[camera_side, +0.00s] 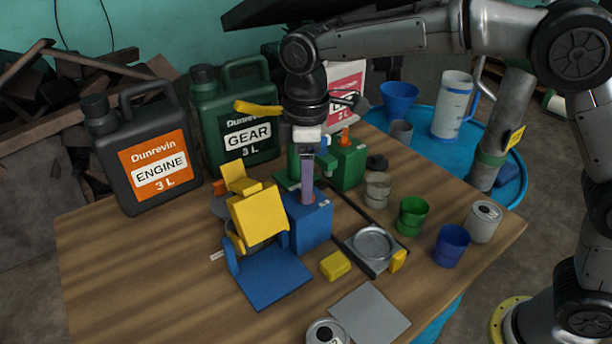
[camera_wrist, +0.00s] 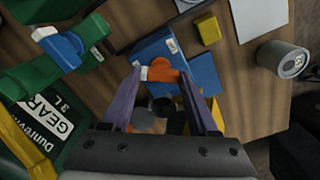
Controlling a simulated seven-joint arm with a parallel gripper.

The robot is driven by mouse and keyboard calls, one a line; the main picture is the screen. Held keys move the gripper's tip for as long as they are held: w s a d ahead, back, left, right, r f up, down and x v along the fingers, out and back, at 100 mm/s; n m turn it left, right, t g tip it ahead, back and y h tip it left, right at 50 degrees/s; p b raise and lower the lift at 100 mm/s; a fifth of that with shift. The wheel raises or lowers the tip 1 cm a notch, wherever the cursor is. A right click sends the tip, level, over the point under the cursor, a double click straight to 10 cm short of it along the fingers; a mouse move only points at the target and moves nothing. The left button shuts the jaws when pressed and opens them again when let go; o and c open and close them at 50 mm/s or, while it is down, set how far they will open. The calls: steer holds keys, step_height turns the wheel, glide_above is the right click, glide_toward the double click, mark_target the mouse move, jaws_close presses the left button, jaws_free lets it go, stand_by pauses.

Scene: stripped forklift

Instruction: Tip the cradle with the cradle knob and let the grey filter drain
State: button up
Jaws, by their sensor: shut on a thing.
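My gripper (camera_side: 306,198) points straight down above the blue box (camera_side: 308,222), its purple fingers shut on an orange knob (camera_wrist: 160,72) at the top of that box. In the wrist view the knob sits between the two fingertips. I cannot tell how it joins the cradle. A yellow cradle-like part (camera_side: 258,212) stands left of the blue box, behind a blue plate (camera_side: 268,278), and leans back. A round grey thing (camera_wrist: 160,105) shows between the fingers in the wrist view; I cannot tell whether it is the grey filter. The cradle is not clearly visible there.
Black engine (camera_side: 155,160) and green gear (camera_side: 240,130) oil jugs stand at the back left. A green box (camera_side: 348,165) stands behind. A round grey dish (camera_side: 370,243), green cup (camera_side: 411,215) and blue cup (camera_side: 451,245) are at right. A yellow block (camera_side: 335,265) lies in front.

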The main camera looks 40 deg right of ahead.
steer(key=shift+s+a+r+n, duration=0.25)
steer(key=shift+a+n, duration=0.05)
steer(key=shift+n, duration=0.3)
steer(key=o, duration=1.2)
steer(key=shift+d+f, duration=0.1)
step_height(320, 180, up, 14)
steer(key=shift+f, duration=0.1)
